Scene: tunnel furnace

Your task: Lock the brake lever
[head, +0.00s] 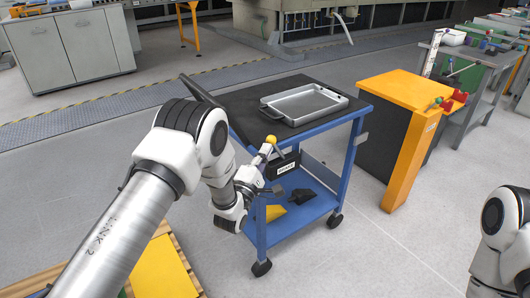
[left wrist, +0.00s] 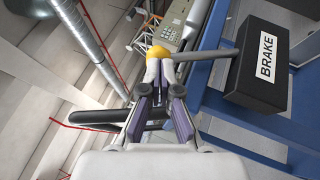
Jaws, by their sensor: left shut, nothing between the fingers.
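The brake lever is a grey rod (left wrist: 205,54) with a yellow knob (left wrist: 158,53). It comes out of a black box labelled BRAKE (left wrist: 262,68), and the label (head: 286,167) also shows in the head view. The box sits on the side of the blue cart. In the head view the knob (head: 271,139) stands just above my left gripper (head: 265,150). In the left wrist view my left gripper (left wrist: 159,72) is shut and empty, with its fingertips right at the knob. I cannot tell whether they touch it. My right gripper is out of view.
The blue cart (head: 300,141) has a black top carrying a grey metal tray (head: 303,103), a black handle (head: 203,92) and a lower shelf with dark and yellow items. An orange-topped bench (head: 405,88) stands to the right. The floor between is clear.

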